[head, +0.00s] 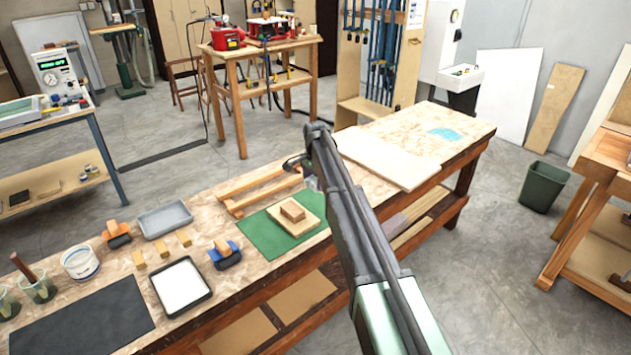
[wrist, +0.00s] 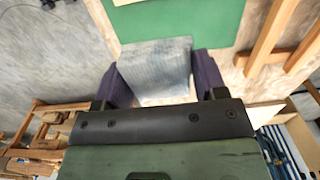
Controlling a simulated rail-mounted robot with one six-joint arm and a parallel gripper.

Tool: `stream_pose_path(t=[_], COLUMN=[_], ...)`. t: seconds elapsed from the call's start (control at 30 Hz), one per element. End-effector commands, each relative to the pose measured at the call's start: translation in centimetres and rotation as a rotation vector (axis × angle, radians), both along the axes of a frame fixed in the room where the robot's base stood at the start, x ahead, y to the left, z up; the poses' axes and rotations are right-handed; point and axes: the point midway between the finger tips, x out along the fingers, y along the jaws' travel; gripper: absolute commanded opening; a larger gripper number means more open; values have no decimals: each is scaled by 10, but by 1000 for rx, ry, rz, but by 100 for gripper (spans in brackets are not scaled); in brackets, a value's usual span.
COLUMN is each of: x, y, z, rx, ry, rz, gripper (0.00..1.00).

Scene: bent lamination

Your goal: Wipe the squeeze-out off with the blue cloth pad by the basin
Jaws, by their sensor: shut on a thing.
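My gripper (wrist: 160,72) is shut on a pale blue-grey cloth pad (wrist: 155,62), which sits between its two dark purple fingers in the wrist view. In the head view my gripper (head: 305,168) is beyond the end of my arm and mostly hidden by it, above the workbench. A green mat (head: 258,235) lies on the bench there, with a stacked light wood piece (head: 293,211) on it. The mat also shows in the wrist view (wrist: 222,22), just beyond the pad. A grey basin (head: 165,219) stands left of the mat. I cannot make out squeeze-out.
Wooden rails (head: 255,187) lie behind the mat. A pale board (head: 387,158) lies right of my arm, with a blue patch (head: 445,134) beyond.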

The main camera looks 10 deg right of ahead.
Motion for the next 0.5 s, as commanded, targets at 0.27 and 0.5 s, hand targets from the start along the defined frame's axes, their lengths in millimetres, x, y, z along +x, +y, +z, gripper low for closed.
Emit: stream_pose_path(t=[0.27, 0.5], x=[-2, -5], y=[3, 7], z=[-31, -69], rx=[0, 0], ry=[0, 0], rz=[0, 0], gripper=[46, 46])
